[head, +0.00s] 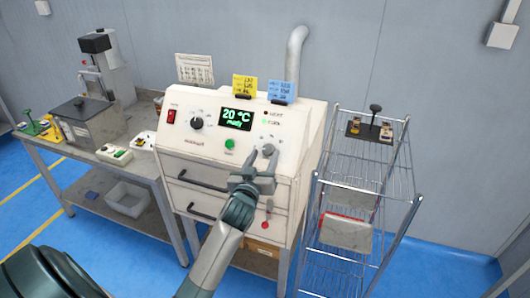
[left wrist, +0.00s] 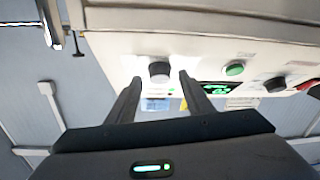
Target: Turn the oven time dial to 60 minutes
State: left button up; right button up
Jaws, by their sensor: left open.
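The oven (head: 215,155) is a white cabinet with a sloped control panel. A round dial (head: 268,150) sits at the panel's right side; its pointer and scale are too small to read. My left gripper (head: 262,156) is at this dial. In the left wrist view, which is turned over, the dark grey dial (left wrist: 159,71) stands between the two open fingertips (left wrist: 160,78), with a gap on each side. A second, black dial (head: 197,123) is on the panel's left; it also shows in the left wrist view (left wrist: 275,84). My right gripper is not in view.
The display (head: 236,118) reads 20 °C and a second line like "ready". A green button (head: 230,144) and red switch (head: 171,116) are nearby. Yellow (head: 244,84) and blue (head: 282,91) cards stand on top. A wire rack (head: 362,180) stands close on the right.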

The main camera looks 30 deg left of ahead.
pick_arm(q)
jog(key=shift+w+a, duration=0.2)
jog(key=shift+w, duration=0.45)
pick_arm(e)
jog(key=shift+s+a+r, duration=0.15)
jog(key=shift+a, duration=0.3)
pick_arm(q)
jog(key=shift+c, duration=0.2)
jog(key=c, duration=1)
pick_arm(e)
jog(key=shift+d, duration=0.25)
